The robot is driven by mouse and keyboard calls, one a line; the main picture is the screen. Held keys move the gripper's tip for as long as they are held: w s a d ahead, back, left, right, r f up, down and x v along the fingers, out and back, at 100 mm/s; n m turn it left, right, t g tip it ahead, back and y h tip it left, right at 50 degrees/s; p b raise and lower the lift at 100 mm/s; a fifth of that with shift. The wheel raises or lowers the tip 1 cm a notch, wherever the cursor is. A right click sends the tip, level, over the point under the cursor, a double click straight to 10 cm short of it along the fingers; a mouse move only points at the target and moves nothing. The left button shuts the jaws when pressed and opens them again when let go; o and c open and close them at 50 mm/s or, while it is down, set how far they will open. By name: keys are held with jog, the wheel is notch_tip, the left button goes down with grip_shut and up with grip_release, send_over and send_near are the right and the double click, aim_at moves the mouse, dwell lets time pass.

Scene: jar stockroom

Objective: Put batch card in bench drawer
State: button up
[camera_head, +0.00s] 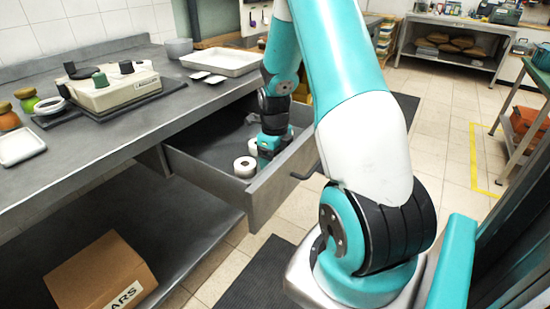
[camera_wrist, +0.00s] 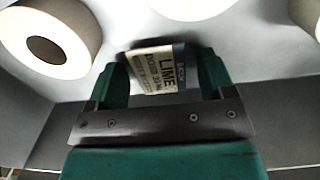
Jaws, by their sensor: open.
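The bench drawer (camera_head: 284,182) is pulled open under the grey bench. My gripper (camera_wrist: 162,76) points down inside the drawer in the head view (camera_head: 268,150). Its two green fingers are apart. A small batch card (camera_wrist: 158,70) with a blue edge and the word LIME lies between the fingertips in the wrist view. I cannot tell whether it touches the fingers or rests on the drawer floor. In the head view the card is hidden by my gripper.
White rolls (camera_head: 245,167) lie in the drawer beside my gripper; one shows close by in the wrist view (camera_wrist: 45,42). The bench top (camera_head: 165,112) holds a white tray (camera_head: 222,62) and a beige device (camera_head: 115,88). A cardboard box (camera_head: 100,275) sits on the lower shelf.

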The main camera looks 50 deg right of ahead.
notch_tip(320, 180, up, 12)
jog(key=p, duration=0.2)
jog(key=w+a+r+n, duration=0.2)
jog(key=a+r+n, duration=0.2)
jog(key=a+n, duration=0.7)
jog(key=s+a+r+n+y, duration=0.1)
jog(key=s+a+r+n, duration=0.1)
jog(key=s+a+n, duration=0.3)
jog(key=s+a+r+n+y, duration=0.1)
jog(key=s+a+n, duration=0.5)
jog(key=a+n, duration=0.6)
jog(key=s+a+r+n+y, duration=0.2)
jog(key=s+a+n, duration=0.4)
jog(key=n, duration=0.8)
jog(key=a+r, duration=0.1)
jog(key=a, duration=0.1)
jog(key=shift+a+r, duration=0.4)
